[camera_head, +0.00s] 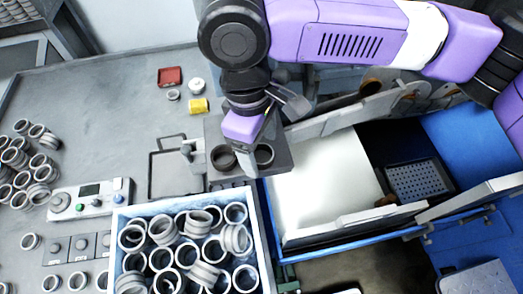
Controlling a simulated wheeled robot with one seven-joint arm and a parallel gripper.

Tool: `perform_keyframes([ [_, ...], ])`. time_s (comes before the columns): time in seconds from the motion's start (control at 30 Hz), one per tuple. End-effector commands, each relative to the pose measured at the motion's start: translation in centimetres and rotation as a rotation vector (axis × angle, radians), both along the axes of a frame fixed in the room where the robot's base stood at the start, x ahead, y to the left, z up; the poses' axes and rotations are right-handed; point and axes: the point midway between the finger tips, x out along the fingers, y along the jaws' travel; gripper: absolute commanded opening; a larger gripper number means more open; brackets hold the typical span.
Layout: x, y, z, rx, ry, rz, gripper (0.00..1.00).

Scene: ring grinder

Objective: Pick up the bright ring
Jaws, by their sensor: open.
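My gripper (247,165) hangs from the purple arm, pointing down over a dark grey fixture block (284,150). The block shows two round ring shapes, a left one (222,158) and a right one (264,155), on either side of the gripper. The gripper is open, and no ring shows between its fingers; its jaw gap is hard to see from this angle. Many grey metal rings (208,274) lie heaped in a light blue-white crate (264,240) just below the block. I cannot tell which single ring is the bright one.
A control box (90,198) and loose rings (38,130) lie on the grey table at left. A white-lined machine bay (320,195) opens at right. The upper-left table is mostly clear.

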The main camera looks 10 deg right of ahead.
Motion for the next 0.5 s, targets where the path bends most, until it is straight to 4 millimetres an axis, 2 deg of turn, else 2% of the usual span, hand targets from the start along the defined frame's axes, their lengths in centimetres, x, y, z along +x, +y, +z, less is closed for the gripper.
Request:
perform_keyframes([
  [0.3, -0.05, -0.03, -0.52, 0.001, 0.000, 0.000, 0.70],
  [0.5, -0.05, -0.02, -0.50, 0.001, -0.001, 0.000, 0.31],
])
